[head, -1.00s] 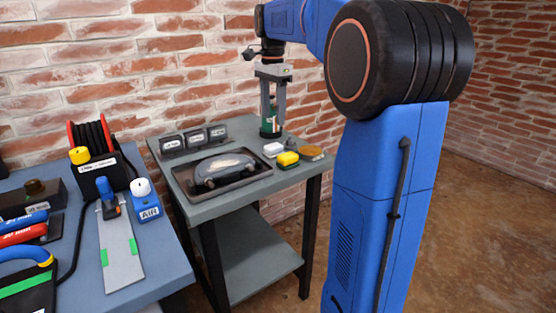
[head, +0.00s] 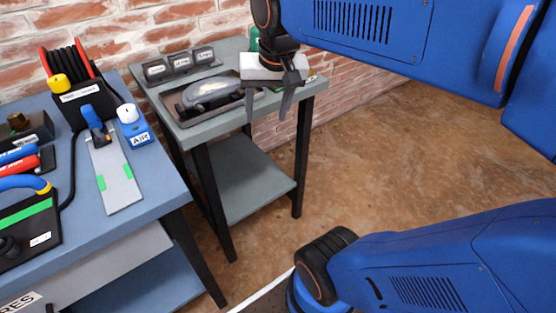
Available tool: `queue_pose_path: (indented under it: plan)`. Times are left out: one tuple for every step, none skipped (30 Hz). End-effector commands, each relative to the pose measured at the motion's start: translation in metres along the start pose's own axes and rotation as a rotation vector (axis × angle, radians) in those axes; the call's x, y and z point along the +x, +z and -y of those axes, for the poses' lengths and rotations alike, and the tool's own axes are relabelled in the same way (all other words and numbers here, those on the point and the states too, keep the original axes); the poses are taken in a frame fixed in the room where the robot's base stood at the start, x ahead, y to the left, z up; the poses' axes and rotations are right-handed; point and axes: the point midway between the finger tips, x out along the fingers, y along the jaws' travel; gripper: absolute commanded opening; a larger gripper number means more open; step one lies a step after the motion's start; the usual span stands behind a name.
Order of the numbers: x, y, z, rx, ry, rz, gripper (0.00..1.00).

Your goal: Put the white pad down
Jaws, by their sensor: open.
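My gripper (head: 267,116) points down at the right part of the small grey table (head: 200,135). Its two grey fingers are spread apart, with nothing seen between them. From this view I cannot tell how high it is above the table or whether it is in front of the edge. The white pad cannot be made out now; the gripper's pale body and fingers cover the part of the table where a white pad showed earlier.
A dark tray (head: 188,120) with a grey rounded tool (head: 212,91) lies left of my gripper. A green can (head: 254,41) is partly hidden behind my wrist. A blue bench (head: 150,190) stands at left.

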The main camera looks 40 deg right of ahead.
Motion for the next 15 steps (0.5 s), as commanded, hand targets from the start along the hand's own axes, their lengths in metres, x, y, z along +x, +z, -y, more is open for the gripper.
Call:
queue_pose_path:
  plan:
    - [0.007,0.02,-0.003,-0.065,-0.01,-0.016,0.54]
    - [0.012,0.03,-0.004,-0.104,-0.016,-0.026,0.54]
    - [0.018,0.042,-0.006,-0.156,-0.023,-0.039,0.54]
    - [0.023,0.051,-0.008,-0.192,-0.027,-0.049,0.54]
    - [0.027,0.059,-0.009,-0.226,-0.031,-0.057,0.54]
    - [0.033,0.069,-0.011,-0.27,-0.036,-0.069,0.54]
    - [0.038,0.075,-0.013,-0.299,-0.039,-0.076,0.54]
    - [0.041,0.082,-0.014,-0.325,-0.041,-0.083,0.54]
    - [0.046,0.088,-0.015,-0.356,-0.044,-0.091,0.54]
    - [0.049,0.092,-0.016,-0.376,-0.046,-0.097,0.54]
    - [0.051,0.096,-0.017,-0.392,-0.047,-0.1,0.54]
    - [0.054,0.1,-0.018,-0.41,-0.048,-0.106,0.54]
    - [0.055,0.102,-0.019,-0.421,-0.049,-0.109,0.54]
    - [0.057,0.104,-0.019,-0.428,-0.05,-0.111,0.54]
    - [0.058,0.105,-0.019,-0.435,-0.05,-0.113,0.54]
